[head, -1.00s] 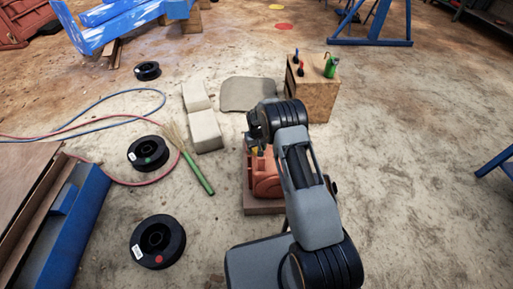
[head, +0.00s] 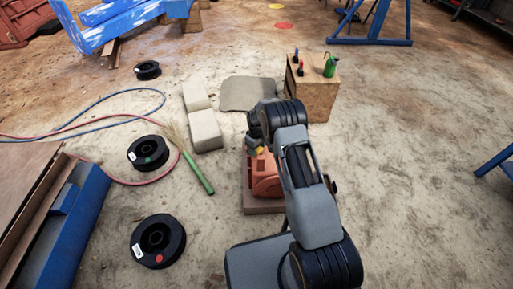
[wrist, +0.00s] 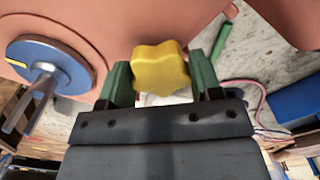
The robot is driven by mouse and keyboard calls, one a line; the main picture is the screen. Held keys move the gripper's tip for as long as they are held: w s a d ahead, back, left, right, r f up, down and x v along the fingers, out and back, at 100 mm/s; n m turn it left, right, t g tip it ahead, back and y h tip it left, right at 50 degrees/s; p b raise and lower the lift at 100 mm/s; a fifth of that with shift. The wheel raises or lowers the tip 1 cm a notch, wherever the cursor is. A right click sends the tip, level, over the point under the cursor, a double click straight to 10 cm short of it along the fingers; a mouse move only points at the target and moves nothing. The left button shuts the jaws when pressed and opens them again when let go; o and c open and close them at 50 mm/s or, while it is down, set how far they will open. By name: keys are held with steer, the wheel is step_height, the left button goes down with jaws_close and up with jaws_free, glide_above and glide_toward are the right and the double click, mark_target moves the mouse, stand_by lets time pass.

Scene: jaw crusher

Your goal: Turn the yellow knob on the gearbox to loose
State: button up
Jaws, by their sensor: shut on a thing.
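The yellow knob (wrist: 160,69) has a lobed star shape and shows in the wrist view against the orange-red gearbox (wrist: 110,22). My gripper (wrist: 162,78) is shut on the knob, with one green finger on its left and one on its right. In the head view the gearbox (head: 267,183) sits on a low base, partly hidden behind my arm. A bit of yellow at the knob (head: 259,150) shows just below my wrist. The knob's exact turn angle and any marks for it cannot be made out.
A blue-grey disc with a shaft (wrist: 45,70) stands out from the gearbox at left in the wrist view. A wooden box (head: 315,95) with bottles is behind the gearbox. A green-handled brush (head: 198,173), pale blocks (head: 205,130) and black spools (head: 157,242) lie left.

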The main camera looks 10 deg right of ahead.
steer(key=shift+w+a, duration=0.1)
steer(key=o, duration=0.8)
steer(key=shift+o, duration=0.6)
steer(key=shift+r, duration=0.1)
step_height(320, 180, up, 14)
steer(key=p, duration=0.4)
steer(key=shift+f+p, duration=0.2)
steer(key=shift+p, duration=0.1)
